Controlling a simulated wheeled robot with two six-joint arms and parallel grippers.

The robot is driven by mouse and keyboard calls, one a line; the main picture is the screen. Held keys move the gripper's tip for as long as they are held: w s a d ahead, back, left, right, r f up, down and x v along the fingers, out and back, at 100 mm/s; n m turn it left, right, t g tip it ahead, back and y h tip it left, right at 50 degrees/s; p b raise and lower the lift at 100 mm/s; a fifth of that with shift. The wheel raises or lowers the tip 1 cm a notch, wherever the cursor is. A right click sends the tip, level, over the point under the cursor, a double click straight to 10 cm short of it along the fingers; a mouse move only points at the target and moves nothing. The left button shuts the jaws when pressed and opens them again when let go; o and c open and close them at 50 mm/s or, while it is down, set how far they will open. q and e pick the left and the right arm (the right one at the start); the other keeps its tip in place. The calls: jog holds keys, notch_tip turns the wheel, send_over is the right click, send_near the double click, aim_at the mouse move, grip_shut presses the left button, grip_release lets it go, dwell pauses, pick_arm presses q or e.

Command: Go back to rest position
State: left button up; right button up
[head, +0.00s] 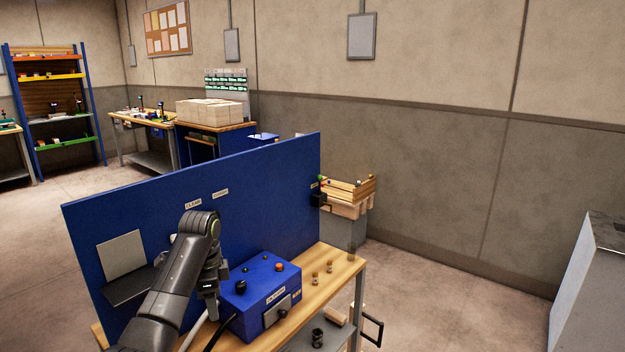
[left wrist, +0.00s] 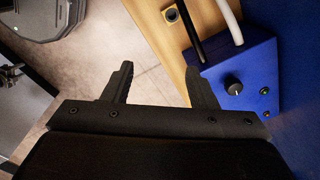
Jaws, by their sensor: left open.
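My left arm comes in from the lower left in the head view, and my left gripper (head: 208,300) is beside the blue control box (head: 262,290) on the wooden bench. In the left wrist view my left gripper (left wrist: 158,85) shows its two dark fingers spread apart with nothing between them. Floor and the bench edge (left wrist: 165,45) lie beyond the fingertips. My right gripper is in neither view.
A tall blue panel (head: 250,190) stands along the back of the bench (head: 335,268). Small pegs stand on the bench top. A black and a white cable (left wrist: 228,22) run to the box. Open floor (head: 450,300) lies to the right, before a grey cabinet (head: 590,285).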

pick_arm(q)
jog(key=s+a+f+n+t, duration=0.15)
jog(key=s+f+n, duration=0.25)
jog(key=s+f, duration=0.55)
jog(key=s+a+f+n, duration=0.3)
jog(key=s+f, duration=0.6)
jog(key=s, duration=0.1)
jog(key=s+a+r+n+t+y, duration=0.15)
jog(key=s+n, duration=0.25)
jog(key=s, duration=0.9)
jog(key=s+a+r+n, duration=0.15)
jog(key=s+n, duration=0.25)
jog(key=s, duration=0.9)
notch_tip(320, 180, down, 26)
jog(key=a+g, duration=0.1)
jog(key=a, duration=0.1)
jog(key=s+d+f+g, duration=0.1)
jog(key=s+f, duration=1.3)
jog(key=f, duration=0.1)
jog(key=shift+s+d+h, duration=0.35)
